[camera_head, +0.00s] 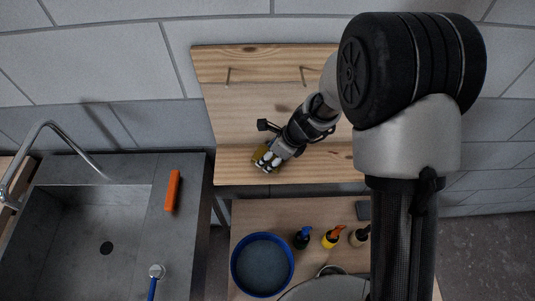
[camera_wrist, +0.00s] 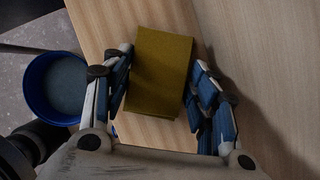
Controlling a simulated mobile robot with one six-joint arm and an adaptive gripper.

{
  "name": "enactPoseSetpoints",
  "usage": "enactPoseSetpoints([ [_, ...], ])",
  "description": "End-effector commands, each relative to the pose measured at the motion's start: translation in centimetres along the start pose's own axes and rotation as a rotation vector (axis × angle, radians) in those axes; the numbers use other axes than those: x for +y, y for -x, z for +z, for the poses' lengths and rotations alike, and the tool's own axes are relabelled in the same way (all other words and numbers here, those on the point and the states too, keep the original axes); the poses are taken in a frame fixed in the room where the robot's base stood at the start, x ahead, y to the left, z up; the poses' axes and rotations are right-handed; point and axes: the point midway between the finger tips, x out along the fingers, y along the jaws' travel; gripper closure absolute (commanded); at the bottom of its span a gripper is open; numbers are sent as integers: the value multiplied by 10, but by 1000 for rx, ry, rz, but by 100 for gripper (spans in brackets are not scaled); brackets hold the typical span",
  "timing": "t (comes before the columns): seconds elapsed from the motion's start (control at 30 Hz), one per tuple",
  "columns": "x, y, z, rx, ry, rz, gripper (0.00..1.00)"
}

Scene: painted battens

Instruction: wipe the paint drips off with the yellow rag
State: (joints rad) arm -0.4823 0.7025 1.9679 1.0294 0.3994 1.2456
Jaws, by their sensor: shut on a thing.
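The yellow rag (camera_wrist: 160,68) is a flat, folded mustard block between the two blue-and-grey fingers of my gripper (camera_wrist: 161,80) in the wrist view. My gripper is shut on it. In the head view, my gripper (camera_head: 267,161) is at the lower pale wooden batten (camera_head: 325,172), with a bit of the rag (camera_head: 259,154) showing at the fingers. The rag is over the batten's face; I cannot tell whether it touches. No paint drips can be made out in either view; the rag and gripper hide part of the wood.
A blue round tub (camera_head: 263,264) stands on the wooden counter below, beside several small bottles (camera_head: 331,238). A grey sink (camera_head: 80,240) with a tap is at left, with an orange bar (camera_head: 172,191) on its edge. The upper batten (camera_head: 265,64) has two thin hooks beneath it.

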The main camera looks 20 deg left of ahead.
Motion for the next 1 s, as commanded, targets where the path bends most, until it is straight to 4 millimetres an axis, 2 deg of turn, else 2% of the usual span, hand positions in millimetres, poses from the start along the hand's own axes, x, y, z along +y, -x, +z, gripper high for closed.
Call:
enactPoseSetpoints([
  [0.1,-6,4,-12,4,-5,0,70],
  [1.0,-32,23,-48,1,-3,-1,70],
])
